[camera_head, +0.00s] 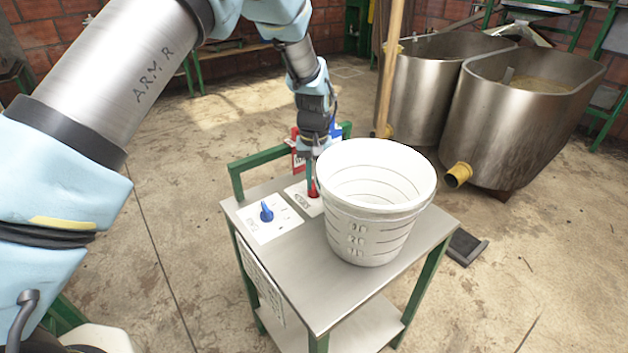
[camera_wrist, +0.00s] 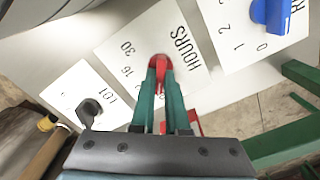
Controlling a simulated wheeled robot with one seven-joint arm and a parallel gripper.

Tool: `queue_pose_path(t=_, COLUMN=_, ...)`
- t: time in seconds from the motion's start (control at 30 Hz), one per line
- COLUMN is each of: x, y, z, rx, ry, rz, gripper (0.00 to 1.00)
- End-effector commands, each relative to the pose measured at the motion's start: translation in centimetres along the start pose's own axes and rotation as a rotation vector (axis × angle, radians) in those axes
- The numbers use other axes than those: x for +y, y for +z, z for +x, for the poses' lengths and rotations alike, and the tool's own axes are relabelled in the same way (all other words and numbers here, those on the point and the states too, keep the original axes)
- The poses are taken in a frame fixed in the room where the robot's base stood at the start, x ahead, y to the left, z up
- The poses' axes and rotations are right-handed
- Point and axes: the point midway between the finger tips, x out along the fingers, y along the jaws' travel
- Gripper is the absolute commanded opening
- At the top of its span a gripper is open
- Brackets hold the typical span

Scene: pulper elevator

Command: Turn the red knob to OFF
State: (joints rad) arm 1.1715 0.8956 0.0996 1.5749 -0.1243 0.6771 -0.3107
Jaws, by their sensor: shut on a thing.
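The red knob (camera_wrist: 159,64) sits on a white plate marked HOURS (camera_wrist: 150,45), with 30 and 16 among its numbers. My gripper (camera_wrist: 160,75) is over it, with its two green fingers closed on the knob's sides. In the head view my gripper (camera_head: 313,180) reaches down to the red knob (camera_head: 313,191) at the back of the metal cart, just left of the white bucket. The fingers and bucket hide part of the plate there. I cannot read which mark the knob points to.
A blue knob (camera_head: 266,212) on its own plate is left of the red one. A black knob (camera_wrist: 88,108) shows in the wrist view. The white bucket (camera_head: 375,225) stands close on the cart top (camera_head: 300,270). A green rail (camera_head: 262,158) runs behind. Steel tanks (camera_head: 535,110) stand at right.

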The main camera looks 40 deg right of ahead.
Motion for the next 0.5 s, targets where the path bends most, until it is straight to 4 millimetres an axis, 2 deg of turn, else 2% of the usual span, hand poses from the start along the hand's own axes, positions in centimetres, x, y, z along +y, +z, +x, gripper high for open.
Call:
queue_pose_path(t=0.07, x=0.02, y=0.0, z=-0.02, rx=0.0, ry=0.0, rz=0.001, gripper=0.0)
queue_pose_path(t=0.1, x=0.02, y=0.0, z=-0.01, rx=0.0, ry=0.0, rz=0.001, gripper=0.14)
queue_pose_path(t=0.37, x=0.01, y=0.0, z=0.0, rx=0.0, ry=0.0, rz=0.001, gripper=0.42)
queue_pose_path(t=0.5, x=0.01, y=0.0, z=0.0, rx=0.0, ry=0.0, rz=0.001, gripper=0.42)
